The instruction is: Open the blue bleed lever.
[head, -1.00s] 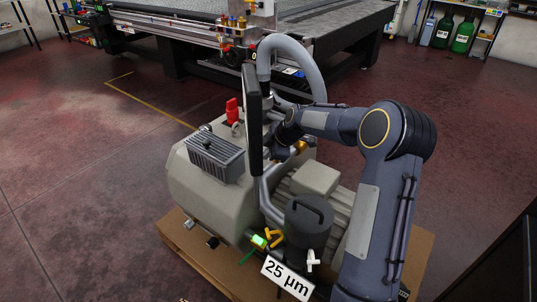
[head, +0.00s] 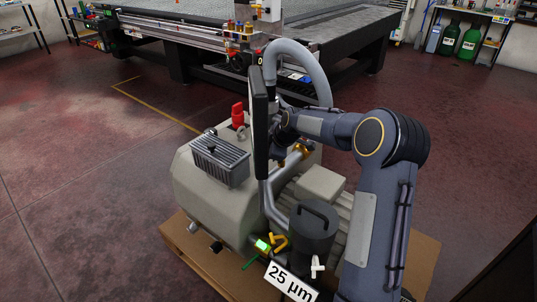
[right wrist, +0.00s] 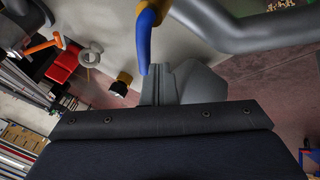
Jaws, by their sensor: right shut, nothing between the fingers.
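The blue bleed lever (right wrist: 146,38) shows at the top of the right wrist view, hanging from a brass-yellow fitting (right wrist: 167,8). Its lower tip is right beside the upper left of my right gripper's grey fingers (right wrist: 172,82). The fingers are shut with nothing between them. I cannot tell whether they touch the lever. In the head view my right arm reaches in from the right over the beige vacuum pump (head: 205,185). There the right fingertips and the blue lever are hidden or cannot be made out. My left gripper is not in view.
A thick grey pipe (right wrist: 250,30) runs close to the lever. An orange lever (right wrist: 43,46) and a red block (right wrist: 62,67) are at left. In the head view, a tall dark upright slab (head: 260,125) blocks part of the pump, and a grey hose (head: 312,68) arches behind it.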

